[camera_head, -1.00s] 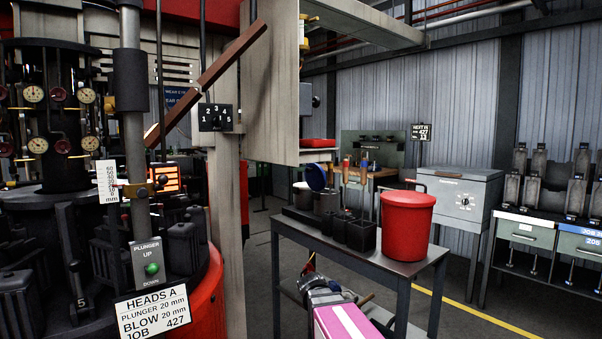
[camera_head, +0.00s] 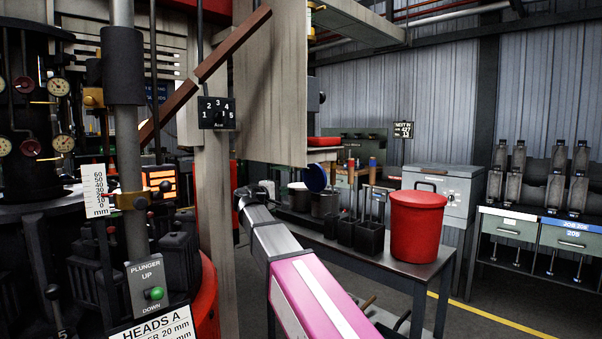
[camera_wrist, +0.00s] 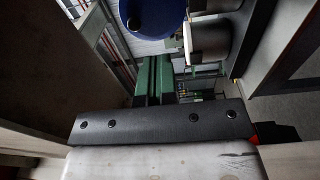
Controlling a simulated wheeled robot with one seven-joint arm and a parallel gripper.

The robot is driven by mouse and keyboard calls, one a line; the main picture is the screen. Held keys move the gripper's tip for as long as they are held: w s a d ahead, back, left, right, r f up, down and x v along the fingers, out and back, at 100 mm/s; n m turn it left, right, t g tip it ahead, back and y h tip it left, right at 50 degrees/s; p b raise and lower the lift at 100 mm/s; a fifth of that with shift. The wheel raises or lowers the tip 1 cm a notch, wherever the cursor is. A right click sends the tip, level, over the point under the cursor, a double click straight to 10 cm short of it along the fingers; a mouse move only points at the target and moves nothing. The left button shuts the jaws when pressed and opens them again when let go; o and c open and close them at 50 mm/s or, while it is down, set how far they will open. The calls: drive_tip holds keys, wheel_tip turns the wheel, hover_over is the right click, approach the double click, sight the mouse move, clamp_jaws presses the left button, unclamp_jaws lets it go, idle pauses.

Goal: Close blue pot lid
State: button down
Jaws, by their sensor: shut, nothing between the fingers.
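The blue lid (camera_head: 316,177) stands tilted up, open, at the back of a dark grey pot (camera_head: 324,203) on the bench. In the wrist view the round blue lid (camera_wrist: 152,14), with a dark knob, is at the top edge, cut off by the frame. A pale pot with a dark rim (camera_wrist: 211,38) is right of it. My gripper (camera_wrist: 160,118) shows as a dark bolted bar and pale body across the bottom of the wrist view, shut and empty, apart from the lid. In the head view my arm reaches to the bench's left; the fingertips cannot be made out.
A pale panel (camera_head: 270,90) and post (camera_head: 215,170) stand left of the bench. A machine with a plunger column (camera_head: 125,130) fills the left side.

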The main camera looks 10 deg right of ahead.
wheel_tip(320, 180, up, 4)
drive_tip(key=a, duration=0.2)
drive_tip(key=h, duration=0.1)
approach(311, 168)
drive_tip(key=x, duration=0.5)
drive_tip(key=shift+d+f, duration=0.15)
drive_tip(key=shift+f, duration=0.05)
drive_tip(key=shift+w+d+r+t, duration=0.4)
drive_tip(key=shift+w+d+r, duration=0.35)
drive_tip(key=shift+d, duration=0.2)
drive_tip(key=shift+r+x, duration=0.15)
drive_tip(key=shift+x, duration=0.5)
drive_tip(key=shift+r+x, duration=0.15)
drive_tip(key=shift+x, duration=0.5)
drive_tip(key=shift+w+d+r+g+y, duration=0.15)
drive_tip(key=shift+w+d+g+y, duration=0.2)
drive_tip(key=shift+d+g+y, duration=0.3)
drive_tip(key=shift+x, duration=0.75)
drive_tip(key=shift+d, duration=0.1)
